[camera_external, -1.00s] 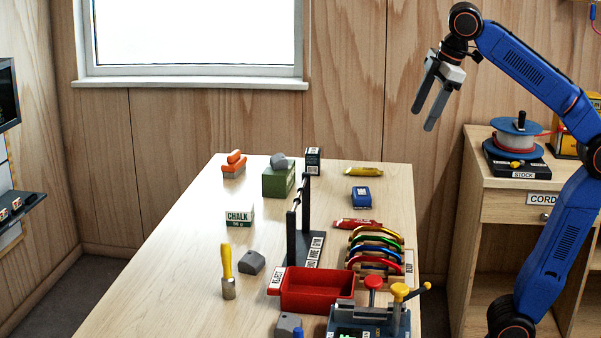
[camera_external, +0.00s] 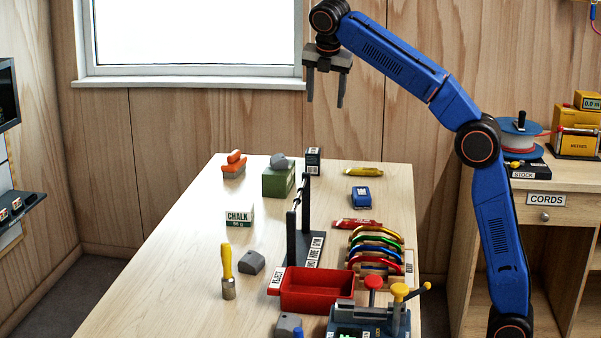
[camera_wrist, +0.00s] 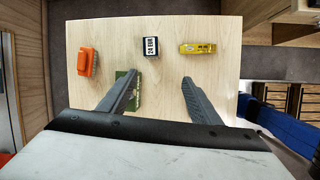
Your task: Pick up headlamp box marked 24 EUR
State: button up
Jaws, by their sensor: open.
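The headlamp box marked 24 EUR is a small dark box (camera_wrist: 150,47) with a white label, near the far edge of the table in the wrist view. My gripper (camera_external: 325,103) is open and empty, pointing down, high above the far end of the table. In the wrist view its two fingers (camera_wrist: 158,97) are spread wide, and the dark box lies beyond their tips, between their lines.
A green box (camera_external: 279,181) with a grey lump on it stands close to the dark box. An orange item (camera_external: 234,163) lies left, a yellow item (camera_external: 364,172) right. A black upright stand (camera_external: 305,235) is nearer. A red tray (camera_external: 317,289) and clamp sit in front.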

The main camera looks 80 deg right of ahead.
jog(key=w+d+f+n, duration=0.2)
jog(key=w+d, duration=0.2)
send_near(314, 159)
jog(key=shift+g, duration=0.3)
jog(key=x, duration=0.4)
jog(key=d+x, duration=0.1)
jog(key=x, duration=0.3)
jog(key=w+d+x, duration=0.1)
jog(key=x, duration=0.3)
jog(key=shift+d+r, duration=0.1)
jog(key=shift+r, duration=0.25)
jog(key=c, duration=1.2)
